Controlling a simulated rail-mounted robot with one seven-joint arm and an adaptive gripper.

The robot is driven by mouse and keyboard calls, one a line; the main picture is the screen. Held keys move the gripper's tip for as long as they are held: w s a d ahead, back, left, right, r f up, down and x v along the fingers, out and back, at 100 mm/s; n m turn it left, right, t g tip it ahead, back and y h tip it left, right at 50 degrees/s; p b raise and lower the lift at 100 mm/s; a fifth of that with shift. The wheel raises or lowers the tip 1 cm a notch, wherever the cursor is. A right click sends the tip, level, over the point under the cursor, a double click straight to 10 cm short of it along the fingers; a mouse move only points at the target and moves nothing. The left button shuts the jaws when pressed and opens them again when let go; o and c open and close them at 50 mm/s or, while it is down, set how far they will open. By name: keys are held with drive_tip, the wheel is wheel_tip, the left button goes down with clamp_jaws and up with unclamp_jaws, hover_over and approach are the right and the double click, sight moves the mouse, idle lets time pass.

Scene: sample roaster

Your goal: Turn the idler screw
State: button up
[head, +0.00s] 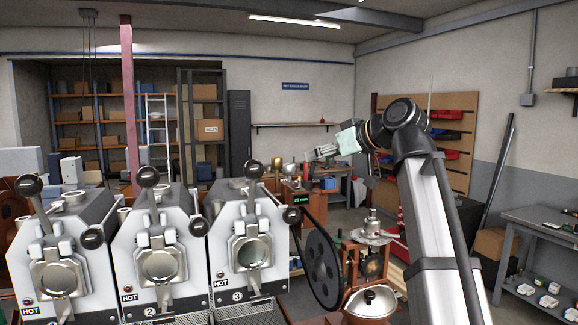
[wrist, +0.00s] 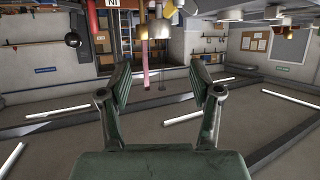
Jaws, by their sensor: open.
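I cannot make out the idler screw in either view. A large dark wheel (head: 321,268) stands at the right end of the row of roasters, and any small screw near it is too small or hidden to tell. My gripper (head: 318,152) is raised above and behind the wheel in the head view, pointing left. In the wrist view, my gripper (wrist: 160,82) is open, with its two fingers well apart and nothing between them. The wrist view is upside down, with the ceiling below.
Three numbered roasters, such as roaster 3 (head: 250,250), fill the left front, with ball-ended levers and HOT labels. A grey bench (head: 540,220) is far right. The air around my gripper looks clear.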

sight(294, 165)
drive_tip(key=p+x, duration=0.2)
drive_tip(key=x, duration=1)
drive_tip(key=shift+w+a, duration=0.1)
drive_tip(key=c, duration=1.2)
